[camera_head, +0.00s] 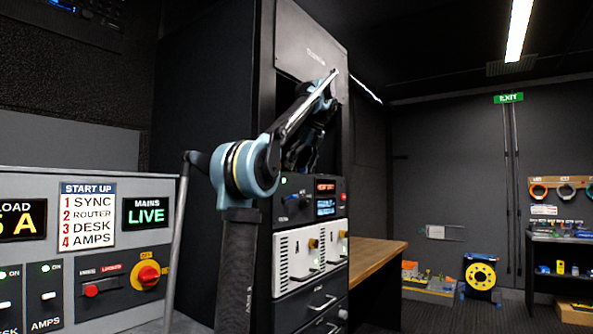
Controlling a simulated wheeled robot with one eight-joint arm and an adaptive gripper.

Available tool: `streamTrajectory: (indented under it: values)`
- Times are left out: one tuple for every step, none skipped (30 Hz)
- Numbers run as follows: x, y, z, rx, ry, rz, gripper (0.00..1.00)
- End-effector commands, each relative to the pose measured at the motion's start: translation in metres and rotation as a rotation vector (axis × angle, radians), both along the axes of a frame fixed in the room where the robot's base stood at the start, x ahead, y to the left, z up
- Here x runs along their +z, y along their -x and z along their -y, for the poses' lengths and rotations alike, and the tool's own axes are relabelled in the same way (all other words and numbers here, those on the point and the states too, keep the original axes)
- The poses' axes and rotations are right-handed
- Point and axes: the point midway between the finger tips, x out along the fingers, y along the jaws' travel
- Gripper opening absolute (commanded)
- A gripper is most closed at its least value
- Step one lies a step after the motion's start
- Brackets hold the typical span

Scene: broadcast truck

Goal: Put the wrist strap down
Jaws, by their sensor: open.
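My gripper (303,158) is dark and hangs from my folded blue-grey arm in front of the open bay of the tall black rack (312,45). It is open, and I make out nothing between its fingers, though it is small and dark here. I cannot pick out a wrist strap for certain.
A start-up panel (90,245) with a red-yellow switch stands at left. Rack units and drawers (320,302) lie below my gripper. A wooden bench (375,258) runs behind the rack. A yellow reel (481,276) and dark shelves (560,252) stand farther right, with floor between.

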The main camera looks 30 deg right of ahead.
Motion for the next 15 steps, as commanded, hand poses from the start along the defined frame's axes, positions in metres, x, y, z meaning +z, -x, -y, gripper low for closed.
streamTrajectory:
  values:
    - [0.005, 0.003, 0.001, -0.001, 0.0, 0.0, 0.83]
    - [0.008, 0.004, 0.002, -0.002, 0.0, 0.0, 0.83]
    - [0.012, 0.007, 0.003, -0.002, 0.0, 0.0, 0.83]
    - [0.016, 0.009, 0.004, -0.002, 0.0, 0.0, 0.83]
    - [0.02, 0.011, 0.004, -0.003, 0.001, 0.0, 0.83]
    - [0.025, 0.014, 0.005, -0.002, 0.0, 0.0, 0.83]
    - [0.028, 0.016, 0.006, -0.002, 0.0, 0.0, 0.83]
    - [0.032, 0.018, 0.006, -0.002, 0.0, 0.0, 0.83]
    - [0.036, 0.02, 0.007, -0.002, -0.001, 0.0, 0.83]
    - [0.04, 0.022, 0.007, -0.002, -0.001, 0.0, 0.83]
    - [0.043, 0.024, 0.008, -0.002, -0.001, 0.0, 0.83]
    - [0.046, 0.026, 0.009, -0.002, -0.001, 0.0, 0.83]
    - [0.049, 0.027, 0.009, -0.001, 0.0, 0.0, 0.83]
    - [0.051, 0.028, 0.009, -0.001, 0.0, 0.0, 0.83]
    - [0.054, 0.03, 0.01, -0.001, 0.0, 0.0, 0.83]
